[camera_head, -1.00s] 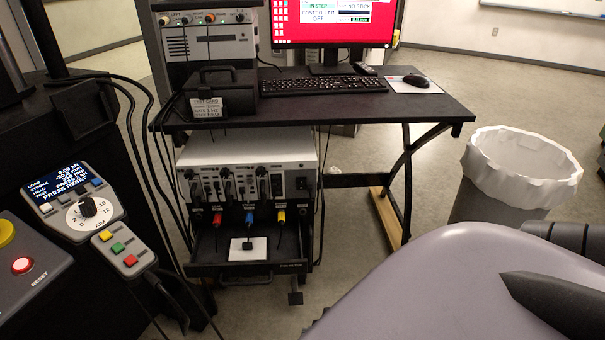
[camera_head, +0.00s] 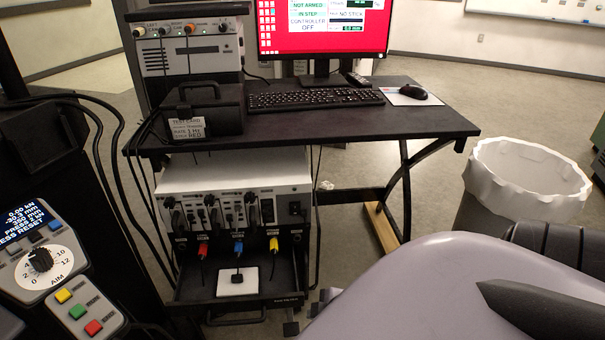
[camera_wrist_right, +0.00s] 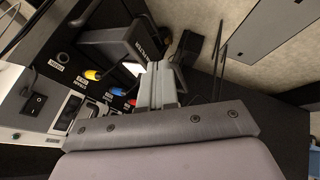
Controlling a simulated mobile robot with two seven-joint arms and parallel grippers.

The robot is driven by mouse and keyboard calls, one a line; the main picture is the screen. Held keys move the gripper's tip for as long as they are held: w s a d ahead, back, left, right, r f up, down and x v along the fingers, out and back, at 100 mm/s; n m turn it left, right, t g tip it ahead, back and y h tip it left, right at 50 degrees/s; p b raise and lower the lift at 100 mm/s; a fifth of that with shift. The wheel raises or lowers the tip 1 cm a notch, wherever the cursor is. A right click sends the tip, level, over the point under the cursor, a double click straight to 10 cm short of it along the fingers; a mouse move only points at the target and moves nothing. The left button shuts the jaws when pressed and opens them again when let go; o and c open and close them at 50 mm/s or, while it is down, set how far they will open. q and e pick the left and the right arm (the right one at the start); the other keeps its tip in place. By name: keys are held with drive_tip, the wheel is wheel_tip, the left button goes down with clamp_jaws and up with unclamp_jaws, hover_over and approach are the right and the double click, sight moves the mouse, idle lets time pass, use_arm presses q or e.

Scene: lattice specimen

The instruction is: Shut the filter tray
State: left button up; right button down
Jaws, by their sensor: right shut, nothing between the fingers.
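The filter tray (camera_head: 190,290) is a dark drawer low on the front of the white-topped instrument box. It is pulled out, with a white pad (camera_head: 245,281) and a small black block in it and a bar handle (camera_head: 236,319) on its front. In the right wrist view the tray front (camera_wrist_right: 148,38) shows at the upper middle. My right gripper (camera_wrist_right: 158,82) is shut and empty, pale fingers together, close to the tray; I cannot tell whether it touches. In the head view my lavender right arm fills the lower right and its fingertips are not clear. My left gripper is not in view.
Red, blue and yellow plugs (camera_head: 238,248) hang just above the tray. The desk (camera_head: 330,120) stands over the box. A control pendant (camera_head: 40,258) and cables are at the left, and a white-lined bin (camera_head: 525,180) is at the right.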

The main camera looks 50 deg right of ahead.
drive_tip(key=w+d+f+b, duration=0.1)
drive_tip(key=w, duration=0.1)
drive_tip(key=w+f+b, duration=0.1)
drive_tip(key=w+f, duration=0.1)
drive_tip(key=w+d+f+b, duration=0.1)
drive_tip(key=w+f, duration=0.1)
drive_tip(key=shift+w+d, duration=0.25)
drive_tip(key=shift+d, duration=0.1)
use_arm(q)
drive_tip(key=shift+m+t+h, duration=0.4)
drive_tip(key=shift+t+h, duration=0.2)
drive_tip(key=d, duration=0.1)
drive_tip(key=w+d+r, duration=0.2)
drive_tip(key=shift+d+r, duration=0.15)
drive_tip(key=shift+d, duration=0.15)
use_arm(e)
drive_tip(key=shift+d+r, duration=0.1)
drive_tip(key=shift+w, duration=0.15)
